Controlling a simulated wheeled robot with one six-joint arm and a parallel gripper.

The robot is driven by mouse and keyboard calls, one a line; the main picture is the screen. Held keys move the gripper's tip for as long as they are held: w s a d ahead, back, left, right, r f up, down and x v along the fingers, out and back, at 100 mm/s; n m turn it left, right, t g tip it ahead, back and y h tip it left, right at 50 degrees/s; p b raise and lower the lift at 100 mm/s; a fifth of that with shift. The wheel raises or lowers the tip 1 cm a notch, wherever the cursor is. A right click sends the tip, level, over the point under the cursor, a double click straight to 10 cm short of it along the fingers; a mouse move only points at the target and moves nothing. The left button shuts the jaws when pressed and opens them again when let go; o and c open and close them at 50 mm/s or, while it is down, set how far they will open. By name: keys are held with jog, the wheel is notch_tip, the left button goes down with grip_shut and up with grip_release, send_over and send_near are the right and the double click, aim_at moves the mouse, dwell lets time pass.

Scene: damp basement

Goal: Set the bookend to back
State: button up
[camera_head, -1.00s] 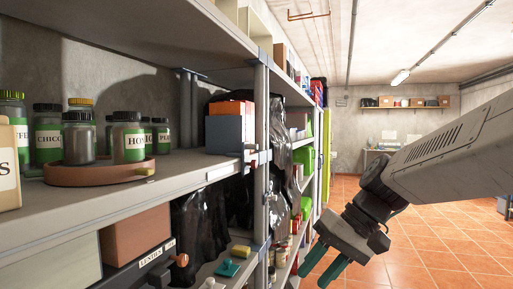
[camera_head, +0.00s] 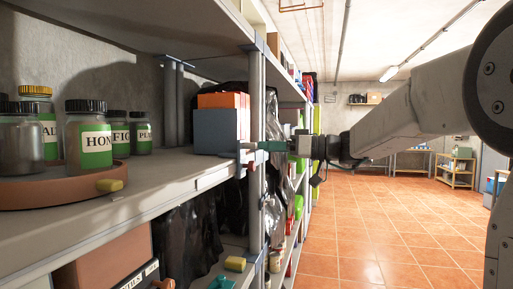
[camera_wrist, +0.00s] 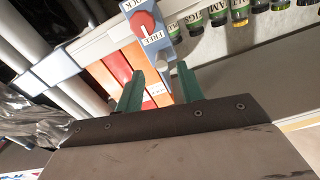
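The bookend is a blue-grey panel (camera_head: 216,131) standing on the upper shelf at the right end of the jars, with orange and red books right behind it. In the wrist view its narrow blue front edge (camera_wrist: 168,45) carries a red knob (camera_wrist: 143,24), small white labels with hard-to-read lettering, and a pale grey knob (camera_wrist: 163,63). My gripper (camera_head: 266,146) is level with the shelf, just right of the bookend's front. In the wrist view my gripper (camera_wrist: 158,72) has its two teal fingers apart, one either side of the grey knob in the picture. Contact cannot be told.
Labelled jars stand on a round brown tray (camera_head: 60,193) on the same shelf (camera_head: 150,200). A grey upright post (camera_head: 256,110) stands close to my gripper. Black plastic sheeting (camera_head: 190,240) hangs below. The tiled floor (camera_head: 390,210) to the right is clear.

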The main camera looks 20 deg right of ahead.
jog(key=shift+x, duration=1.95)
